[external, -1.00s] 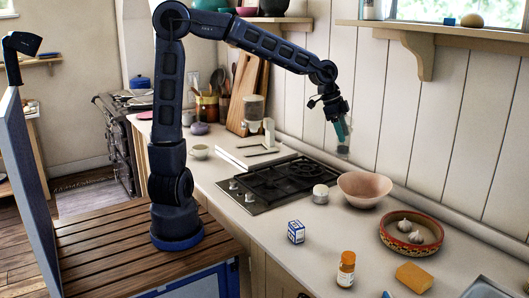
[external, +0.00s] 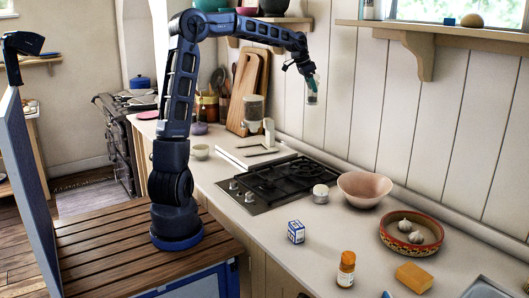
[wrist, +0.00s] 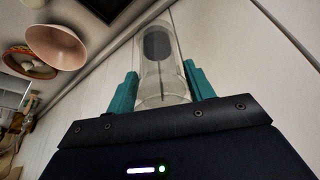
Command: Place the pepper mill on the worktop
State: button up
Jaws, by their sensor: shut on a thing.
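The pepper mill (external: 313,99) is a small clear cylinder with something dark inside. It also shows in the wrist view (wrist: 160,72) between my two teal fingers. My gripper (external: 314,84) is shut on it and holds it in the air in front of the white panelled wall, high above the hob. The mill touches nothing but my fingers. The worktop (external: 272,225) is a long pale counter below, running along the wall.
The black hob (external: 262,185) is set in the worktop. Right of it are a white-lidded jar (external: 320,194), a pink bowl (external: 364,190), a patterned bowl (external: 397,247) with garlic, a blue-white box (external: 296,232), an orange bottle (external: 346,270) and a yellow block (external: 414,277). Bare worktop lies between them.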

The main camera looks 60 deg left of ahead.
jog(key=s+a+f+n+y, duration=0.2)
jog(key=a+n, duration=0.3)
jog(key=a, duration=3)
jog(key=s+a+f+n+y, duration=0.1)
jog(key=s+a+f+n, duration=0.2)
jog(key=a, duration=0.8)
jog(key=s+a+f, duration=0.2)
jog(key=s+a, duration=0.3)
jog(key=a, duration=0.6)
jog(key=s+a+f+n+y, duration=0.1)
jog(key=s+a+f+n, duration=0.2)
jog(key=a, duration=0.8)
jog(key=shift+m, duration=0.4)
jog(key=f, duration=0.6)
jog(key=s+f, duration=0.1)
jog(key=f, duration=1.2)
jog(key=shift+s+f, duration=0.2)
jog(key=shift+f, duration=0.1)
jog(key=shift+f, duration=0.15)
jog(key=o, duration=1.1)
